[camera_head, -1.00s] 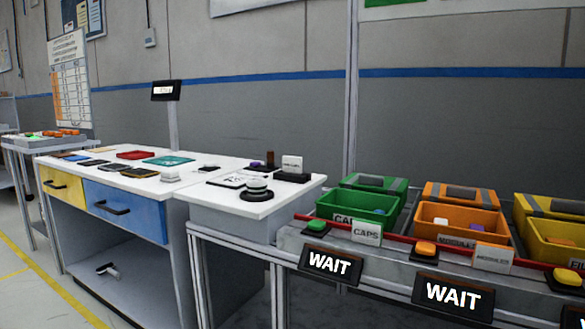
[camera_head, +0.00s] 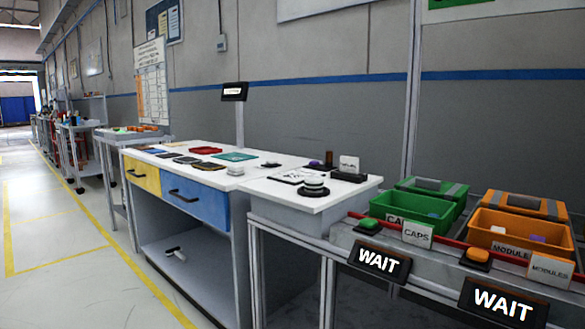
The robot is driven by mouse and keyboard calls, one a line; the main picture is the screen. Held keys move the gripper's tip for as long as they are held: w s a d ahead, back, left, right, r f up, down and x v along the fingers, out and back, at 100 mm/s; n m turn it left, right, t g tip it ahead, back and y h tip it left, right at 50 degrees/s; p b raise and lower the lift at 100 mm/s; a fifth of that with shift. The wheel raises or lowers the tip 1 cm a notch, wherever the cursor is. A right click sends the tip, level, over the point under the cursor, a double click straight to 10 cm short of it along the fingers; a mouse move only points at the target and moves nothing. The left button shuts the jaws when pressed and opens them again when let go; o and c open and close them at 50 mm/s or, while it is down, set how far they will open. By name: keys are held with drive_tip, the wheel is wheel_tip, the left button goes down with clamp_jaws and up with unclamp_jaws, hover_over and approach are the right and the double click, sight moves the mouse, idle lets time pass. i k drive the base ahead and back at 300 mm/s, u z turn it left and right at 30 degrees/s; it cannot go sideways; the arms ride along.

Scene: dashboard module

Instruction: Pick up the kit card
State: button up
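My gripper is not in view. I cannot tell for sure which thing is the kit card. A flat white card with dark print (camera_head: 288,177) lies on the right part of the white worktop (camera_head: 262,187). A small upright white card (camera_head: 349,163) with tiny lettering stands at a black block (camera_head: 347,176) near the worktop's right end. A round black and white piece (camera_head: 314,187) sits at the front, close to the flat card's right side. The lettering is too small to read.
A green CAPS bin (camera_head: 418,208) and an orange modules bin (camera_head: 520,232) stand at the right, with black WAIT signs (camera_head: 380,261) in front. Blue (camera_head: 200,204) and yellow (camera_head: 143,174) drawers are under the worktop. The floor at left (camera_head: 60,240) is clear.

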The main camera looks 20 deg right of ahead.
sight(347, 165)
drive_tip(key=u, duration=1.2)
drive_tip(key=i, duration=2.9)
drive_tip(key=z, duration=3.65)
